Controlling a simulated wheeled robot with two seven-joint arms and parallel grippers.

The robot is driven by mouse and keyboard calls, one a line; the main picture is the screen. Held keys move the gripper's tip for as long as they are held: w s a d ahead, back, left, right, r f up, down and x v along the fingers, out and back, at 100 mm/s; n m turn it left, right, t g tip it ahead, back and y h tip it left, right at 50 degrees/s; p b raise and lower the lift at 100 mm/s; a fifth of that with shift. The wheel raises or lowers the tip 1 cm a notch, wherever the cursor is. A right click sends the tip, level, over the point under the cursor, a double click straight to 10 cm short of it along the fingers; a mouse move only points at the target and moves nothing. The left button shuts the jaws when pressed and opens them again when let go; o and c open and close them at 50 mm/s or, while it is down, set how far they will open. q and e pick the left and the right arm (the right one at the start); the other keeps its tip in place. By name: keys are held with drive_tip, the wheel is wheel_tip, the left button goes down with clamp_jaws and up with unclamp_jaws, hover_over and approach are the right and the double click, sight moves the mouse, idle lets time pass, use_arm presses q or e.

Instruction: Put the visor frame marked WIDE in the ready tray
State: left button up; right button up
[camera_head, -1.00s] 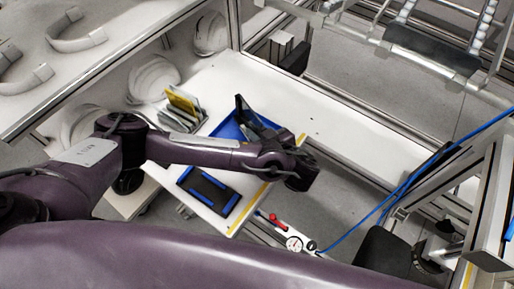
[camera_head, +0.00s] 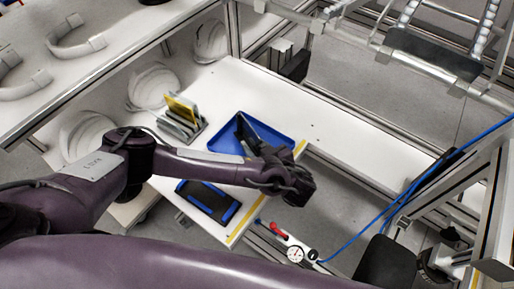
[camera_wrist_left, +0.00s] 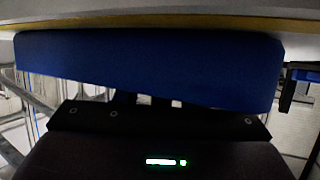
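My left gripper (camera_head: 243,124) reaches in over the blue tray (camera_head: 282,140) on the white table; its dark fingers show over the tray's left part. The left wrist view shows a blue wall (camera_wrist_left: 150,68) close in front of the gripper; its fingers are mostly dark and hidden there, so their opening cannot be told. Curved pale frames lie on the upper-left shelf (camera_head: 82,36); upright grey and yellow plates stand in a rack (camera_head: 183,118). No WIDE marking is readable, and I cannot tell which piece bears it. My right gripper is not in view.
A black panel with blue edges (camera_head: 208,203) lies at the table's front edge, beside a yellow strip (camera_head: 245,226). White helmet shells (camera_head: 153,87) stand left of the rack. A dial gauge (camera_head: 295,254) is in front. The table's right part is clear.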

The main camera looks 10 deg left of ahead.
use_arm(q)
drive_tip(key=shift+r, duration=0.25)
drive_tip(key=shift+v, duration=1.2)
drive_tip(key=p+v, duration=0.8)
drive_tip(key=p, duration=0.2)
drive_tip(key=shift+r, duration=0.2)
drive_tip(key=shift+s+d+p, duration=0.55)
drive_tip(key=shift+p, duration=0.1)
